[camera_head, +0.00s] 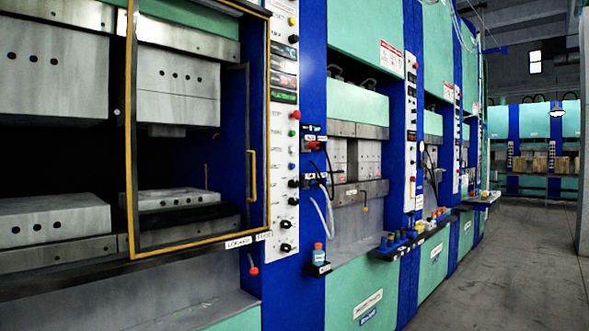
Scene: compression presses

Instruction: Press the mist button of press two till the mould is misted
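The nearest press fills the left side, with a grey upper block (178,85) held above a grey lower block (175,198). A yellow-framed guard door (130,130) stands at its front. To its right is a tall white control panel (285,130) with a column of coloured buttons, knobs and small displays. Further right, a green and blue press has its closed-looking grey mould (355,160) and a narrower panel (411,130). Button labels are too small to read, so I cannot tell the mist button or which press is two. No mist shows. Neither gripper is in view.
A small bottle (318,256) stands on a bracket by the blue column. Coloured items sit on a dark shelf (400,248) along the presses. The grey aisle floor (505,280) is clear at the right.

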